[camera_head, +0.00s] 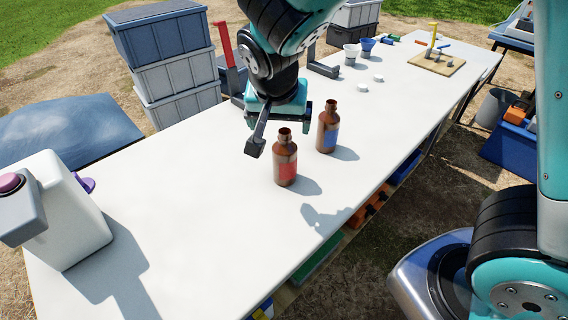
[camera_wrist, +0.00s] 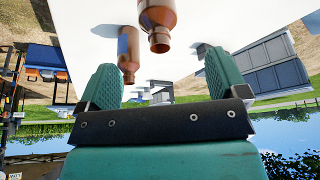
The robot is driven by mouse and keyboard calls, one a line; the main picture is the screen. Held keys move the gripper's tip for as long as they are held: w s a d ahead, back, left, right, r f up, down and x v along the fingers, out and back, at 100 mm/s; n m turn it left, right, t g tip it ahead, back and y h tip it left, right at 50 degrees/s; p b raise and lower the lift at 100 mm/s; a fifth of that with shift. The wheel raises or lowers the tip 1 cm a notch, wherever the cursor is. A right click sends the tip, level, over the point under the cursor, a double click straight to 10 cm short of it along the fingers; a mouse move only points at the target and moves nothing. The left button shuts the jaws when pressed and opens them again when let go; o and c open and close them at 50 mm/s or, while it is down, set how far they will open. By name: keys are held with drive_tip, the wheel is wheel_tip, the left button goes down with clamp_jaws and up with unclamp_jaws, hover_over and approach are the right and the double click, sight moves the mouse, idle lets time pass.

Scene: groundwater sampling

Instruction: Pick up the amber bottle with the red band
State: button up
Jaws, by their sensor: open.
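The amber bottle with the red band (camera_head: 285,164) stands upright and uncapped on the white table. A second amber bottle with a blue band (camera_head: 327,133) stands behind it to the right. Two amber bottles appear upside down there, a larger one (camera_wrist: 157,18) cut off by the top edge and a smaller one (camera_wrist: 128,50).
The white table (camera_head: 190,200) is clear at its front middle. A white jug (camera_head: 72,215) stands at the near left. Stacked grey crates (camera_head: 180,85) stand beyond the left edge. Cups (camera_head: 351,54), small white caps and a wooden board (camera_head: 437,64) lie farther back.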

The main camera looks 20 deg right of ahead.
sight(284, 143)
drive_tip(key=x, duration=0.7)
drive_tip(key=shift+x, duration=2.6)
drive_tip(key=shift+d, duration=0.15)
drive_tip(key=c, duration=1.2)
drive_tip(key=shift+o, duration=0.2)
drive_tip(key=shift+r, duration=0.1)
